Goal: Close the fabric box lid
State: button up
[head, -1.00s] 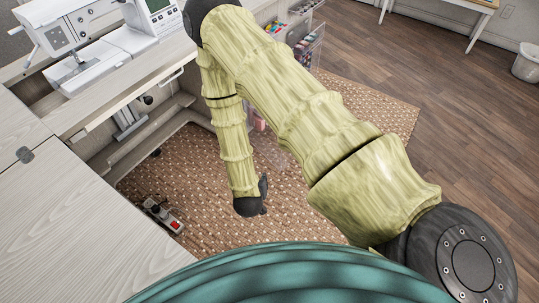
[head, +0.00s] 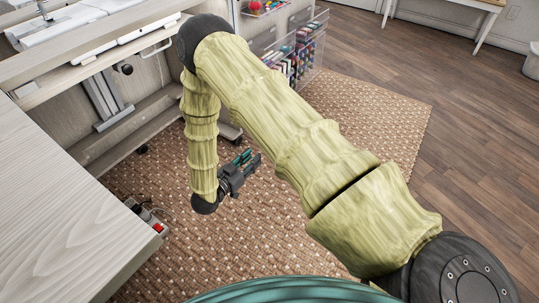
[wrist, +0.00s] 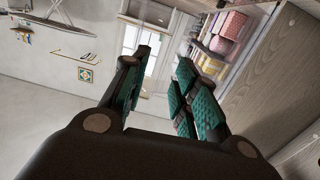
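My gripper (head: 248,160) hangs over the patterned rug in the head view, low beside the table. In the wrist view its teal-padded fingers (wrist: 160,82) stand apart with nothing between them. Folded pink, yellow and purple fabrics (wrist: 228,35) sit in a compartment at the upper right of the wrist view, beyond the fingers. Clear-walled holders with colourful contents (head: 303,48) stand by the cabinet in the head view, well beyond my gripper. I cannot make out a fabric box lid for certain in either view.
A pale wooden tabletop (head: 60,205) fills the left side. A power strip (head: 146,215) lies beside its edge. A sewing machine (head: 55,25) is at the upper left.

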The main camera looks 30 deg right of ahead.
jog(key=b+x, duration=0.6)
jog(key=x, duration=0.4)
jog(key=shift+d+m+g+h, duration=0.35)
jog(key=shift+m+g+h, duration=0.05)
jog(key=shift+f, duration=0.1)
grip_shut()
